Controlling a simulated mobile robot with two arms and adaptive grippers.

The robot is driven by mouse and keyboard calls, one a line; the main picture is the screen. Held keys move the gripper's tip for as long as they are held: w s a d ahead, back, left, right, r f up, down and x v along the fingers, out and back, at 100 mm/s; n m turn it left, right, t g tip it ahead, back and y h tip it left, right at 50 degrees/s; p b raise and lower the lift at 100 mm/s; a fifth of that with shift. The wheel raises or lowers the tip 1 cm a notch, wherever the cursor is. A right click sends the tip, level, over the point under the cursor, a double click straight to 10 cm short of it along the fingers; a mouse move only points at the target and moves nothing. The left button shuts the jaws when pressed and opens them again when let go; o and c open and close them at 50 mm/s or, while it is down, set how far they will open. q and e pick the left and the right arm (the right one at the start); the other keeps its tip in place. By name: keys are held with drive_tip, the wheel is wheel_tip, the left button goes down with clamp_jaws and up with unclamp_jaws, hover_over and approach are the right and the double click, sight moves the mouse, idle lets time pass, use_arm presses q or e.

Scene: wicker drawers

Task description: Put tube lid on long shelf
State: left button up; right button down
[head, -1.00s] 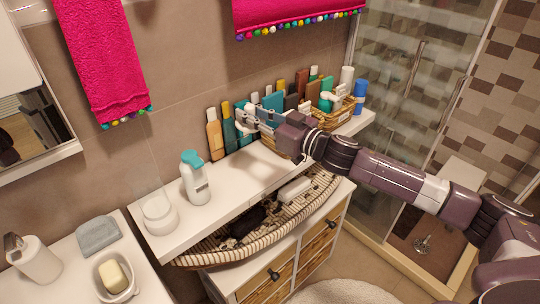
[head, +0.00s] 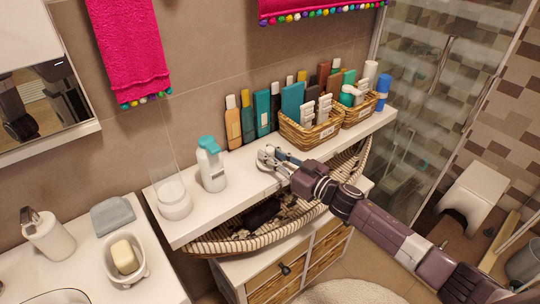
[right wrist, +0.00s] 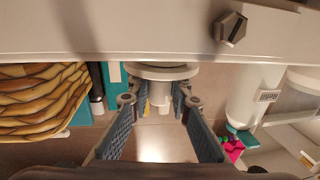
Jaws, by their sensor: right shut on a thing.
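The tube lid (head: 266,158) is a small white round piece, partly hidden by my fingers. In the right wrist view it is a pale disc (right wrist: 160,71) with a short stem between the fingertips. My right gripper (head: 279,163) is shut on it, low over the middle of the long white shelf (head: 240,191), left of the baskets. I cannot tell whether the lid touches the shelf. A clear tube with a white base (head: 174,198) stands at the shelf's left end. My left gripper is not in view.
A white bottle with a teal top (head: 211,168) stands left of the gripper. Several bottles (head: 247,120) line the wall. Two wicker baskets (head: 310,134) stand to the right. A striped boat-shaped basket (head: 230,243) sits below the shelf. The shelf between bottle and baskets has bare room.

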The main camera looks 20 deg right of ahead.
drive_tip(key=shift+f, duration=0.15)
drive_tip(key=c, duration=1.8)
unclamp_jaws()
drive_tip(key=shift+o, duration=0.2)
drive_tip(key=shift+s, duration=0.1)
drive_tip(key=b+v, duration=0.1)
drive_tip(key=v, duration=1)
drive_tip(key=shift+s+d, duration=0.2)
drive_tip(key=shift+s, duration=0.15)
